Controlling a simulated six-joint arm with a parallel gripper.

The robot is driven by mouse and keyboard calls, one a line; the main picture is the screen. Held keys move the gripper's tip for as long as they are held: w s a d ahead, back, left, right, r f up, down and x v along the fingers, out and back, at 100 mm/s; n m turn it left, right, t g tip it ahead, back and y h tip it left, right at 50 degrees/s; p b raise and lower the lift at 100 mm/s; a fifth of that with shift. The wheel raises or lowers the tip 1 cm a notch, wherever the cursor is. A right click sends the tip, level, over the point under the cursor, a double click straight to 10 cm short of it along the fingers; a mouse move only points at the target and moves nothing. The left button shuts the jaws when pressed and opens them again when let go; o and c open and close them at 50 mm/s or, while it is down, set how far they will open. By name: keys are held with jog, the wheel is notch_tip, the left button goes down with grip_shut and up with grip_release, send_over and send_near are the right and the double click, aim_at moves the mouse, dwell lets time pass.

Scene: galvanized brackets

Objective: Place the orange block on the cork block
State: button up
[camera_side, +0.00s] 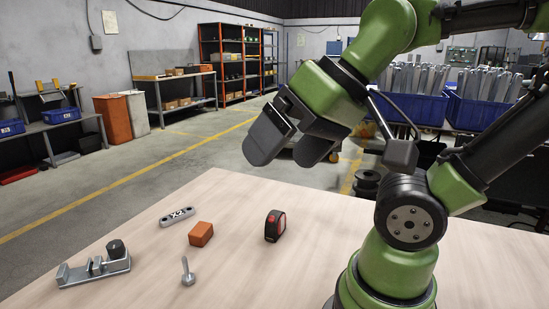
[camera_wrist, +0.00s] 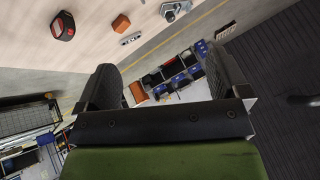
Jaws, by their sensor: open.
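The orange block (camera_side: 201,233) lies on the wooden table, between the tape measure and the metal clamp. It also shows in the wrist view (camera_wrist: 121,23) near the top. I cannot make out a cork block in either view. My gripper (camera_side: 293,146) is raised high above the far part of the table, up and to the right of the orange block in the side view. Its two dark fingers are apart with nothing between them, as the wrist view (camera_wrist: 166,78) also shows.
A black-and-red tape measure (camera_side: 275,227) stands right of the orange block. A grey slotted bar (camera_side: 177,217) lies behind it, a metal bolt (camera_side: 187,272) in front, and a metal clamp with a dark knob (camera_side: 95,267) at left. The table's front middle is bare.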

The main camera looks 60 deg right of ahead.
dwell(0.4)
jog(key=n+g+h, duration=0.1)
jog(key=n+g, duration=0.2)
jog(key=n, duration=0.3)
send_over(201, 228)
jog(key=s, duration=0.1)
notch_tip(201, 228, down, 25)
jog(key=shift+r, duration=0.1)
jog(key=shift+s+d+x, duration=0.1)
jog(key=shift+s+x, duration=0.05)
jog(key=shift+x, duration=0.8)
jog(key=shift+s+d+x, duration=0.1)
jog(key=shift+s+x, duration=0.05)
jog(key=shift+x, duration=0.8)
jog(key=shift+s+d+x, duration=0.1)
jog(key=shift+s+x, duration=0.05)
jog(key=shift+x, duration=0.8)
jog(key=shift+a, duration=0.1)
jog(key=c, duration=1.2)
